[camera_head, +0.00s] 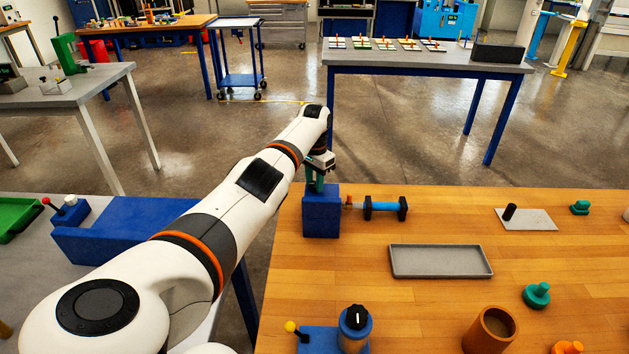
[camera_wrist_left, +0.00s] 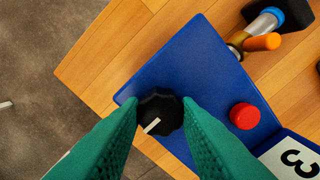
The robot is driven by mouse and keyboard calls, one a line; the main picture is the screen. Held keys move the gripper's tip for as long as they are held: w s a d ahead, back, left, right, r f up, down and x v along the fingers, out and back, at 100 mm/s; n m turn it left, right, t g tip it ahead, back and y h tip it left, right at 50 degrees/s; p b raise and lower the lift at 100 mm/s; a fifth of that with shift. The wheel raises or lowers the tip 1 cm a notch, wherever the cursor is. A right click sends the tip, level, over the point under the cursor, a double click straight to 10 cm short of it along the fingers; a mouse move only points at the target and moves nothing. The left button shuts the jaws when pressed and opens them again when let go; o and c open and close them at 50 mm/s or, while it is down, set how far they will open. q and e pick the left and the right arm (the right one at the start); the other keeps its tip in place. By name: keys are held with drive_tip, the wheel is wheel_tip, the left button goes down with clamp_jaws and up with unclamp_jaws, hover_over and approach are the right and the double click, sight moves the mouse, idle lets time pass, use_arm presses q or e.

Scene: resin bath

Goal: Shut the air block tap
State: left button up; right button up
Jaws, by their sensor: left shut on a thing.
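The blue air block (camera_head: 322,215) stands at the left edge of the wooden table; its flat blue top (camera_wrist_left: 190,60) fills the middle of the left wrist view. The tap is a black lobed knob (camera_wrist_left: 161,110) with a white line on its top; the line runs toward the lower left in that view. My left gripper (camera_head: 317,184) reaches down onto the block from above. Its green fingers (camera_wrist_left: 160,122) are shut on the knob from both sides. The knob is hidden in the head view. My right gripper is in neither view.
A red button (camera_wrist_left: 244,116) and a label "3" (camera_wrist_left: 290,160) are beside the knob. A blue cylinder with black ends (camera_head: 382,207) lies right of the block. A grey tray (camera_head: 440,276), a brown cup (camera_head: 474,333) and a dial-topped pot (camera_head: 355,335) stand nearer.

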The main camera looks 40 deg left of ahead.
sight(314, 183)
use_arm(q)
drive_tip(key=shift+w+r+m, duration=0.1)
drive_tip(key=shift+r+m, duration=0.05)
drive_tip(key=shift+m, duration=0.15)
drive_tip(key=o, duration=1)
wheel_tip(314, 183, up, 12)
drive_tip(key=shift+f+b, duration=0.1)
drive_tip(key=shift+b, duration=0.55)
drive_tip(key=shift+f, duration=0.1)
